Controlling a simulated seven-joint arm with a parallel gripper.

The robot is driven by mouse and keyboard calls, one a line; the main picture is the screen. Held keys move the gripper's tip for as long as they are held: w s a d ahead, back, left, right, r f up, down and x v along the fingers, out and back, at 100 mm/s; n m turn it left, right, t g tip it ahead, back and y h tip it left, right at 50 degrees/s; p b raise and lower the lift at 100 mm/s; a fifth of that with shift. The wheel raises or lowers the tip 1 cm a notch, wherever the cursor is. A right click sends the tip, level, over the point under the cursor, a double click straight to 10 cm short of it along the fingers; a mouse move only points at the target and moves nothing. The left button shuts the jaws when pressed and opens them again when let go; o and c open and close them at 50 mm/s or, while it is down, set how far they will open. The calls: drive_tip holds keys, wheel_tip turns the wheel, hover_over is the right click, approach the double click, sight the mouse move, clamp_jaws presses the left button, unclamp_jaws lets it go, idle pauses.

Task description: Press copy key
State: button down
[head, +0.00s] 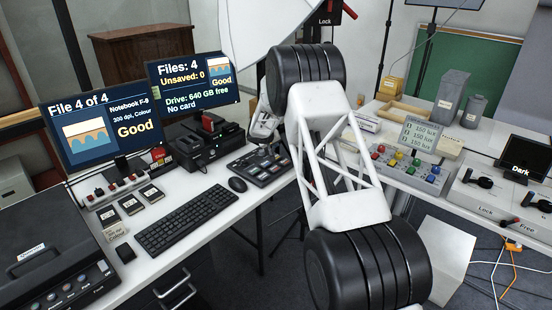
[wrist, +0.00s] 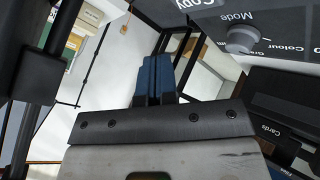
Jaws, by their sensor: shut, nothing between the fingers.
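In the wrist view, a grey control panel (wrist: 275,18) fills the upper right, with the word "Copy" printed at the top edge and cut off by the frame. A round grey knob (wrist: 241,39) marked "Mode" sits below that word. I cannot make out the copy key itself. My gripper (wrist: 153,62) is shut and empty; its blue-tipped fingers are together, left of the panel and apart from it in the picture. In the head view my arm covers the middle, and I cannot clearly see the fingertips.
A dark box (wrist: 280,105) marked "Cards" lies beside the panel. On the desk are a keyboard (head: 187,218), a mouse (head: 237,184) and a control deck (head: 260,166). The left monitor (head: 98,122) reads "File 4 of 4"; the right monitor (head: 194,82) reads "No card".

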sight(277, 155)
drive_tip(key=shift+f, duration=1.75)
drive_tip(key=shift+f, duration=0.15)
idle(0.8)
drive_tip(key=shift+f, duration=0.3)
drive_tip(key=shift+f, duration=0.5)
idle(1.2)
drive_tip(key=shift+r, duration=0.9)
drive_tip(key=shift+r, duration=0.1)
drive_tip(key=shift+r, duration=2.4)
